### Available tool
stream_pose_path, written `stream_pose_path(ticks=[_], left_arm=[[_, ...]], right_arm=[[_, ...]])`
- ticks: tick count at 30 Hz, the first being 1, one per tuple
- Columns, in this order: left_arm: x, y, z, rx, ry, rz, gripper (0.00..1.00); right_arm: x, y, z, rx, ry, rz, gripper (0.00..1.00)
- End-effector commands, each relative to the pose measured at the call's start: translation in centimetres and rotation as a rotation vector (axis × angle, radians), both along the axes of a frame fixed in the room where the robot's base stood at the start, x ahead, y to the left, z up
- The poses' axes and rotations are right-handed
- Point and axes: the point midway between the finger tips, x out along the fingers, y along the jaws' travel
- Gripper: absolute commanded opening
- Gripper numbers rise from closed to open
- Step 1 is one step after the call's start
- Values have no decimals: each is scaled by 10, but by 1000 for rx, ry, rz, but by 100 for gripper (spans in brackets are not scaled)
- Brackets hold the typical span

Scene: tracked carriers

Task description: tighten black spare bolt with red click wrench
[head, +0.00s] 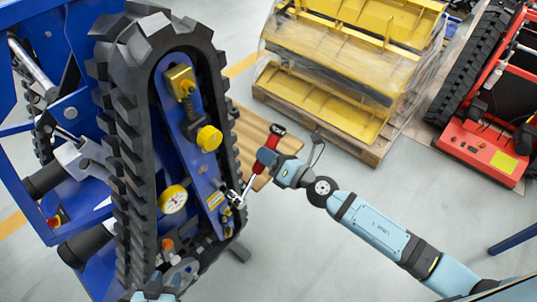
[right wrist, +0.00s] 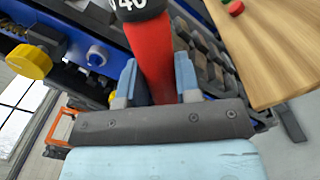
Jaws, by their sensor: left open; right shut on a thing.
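The red click wrench (head: 274,138) is in my right gripper (head: 266,160). The black spare bolt cannot be made out. My left gripper (head: 181,273) is open, low at the carrier's bottom, partly cut off.
A wooden board (head: 262,140) is right of the track. A pallet of yellow parts (head: 350,60) and a red carrier (head: 480,150) stand behind. Grey floor is free at lower middle.

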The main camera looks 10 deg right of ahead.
Motion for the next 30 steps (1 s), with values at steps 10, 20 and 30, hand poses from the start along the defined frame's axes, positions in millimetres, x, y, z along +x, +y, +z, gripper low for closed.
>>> stream_pose_path(ticks=[10,20,30], left_arm=[[0,0,0,0,0,0,43],[0,0,-6,-1,0,-1,43],[0,0,-6,-1,0,-1,43]], right_arm=[[1,0,1,2,-2,0,0],[5,4,1,8,-10,7,0],[5,4,1,8,-10,7,0]])
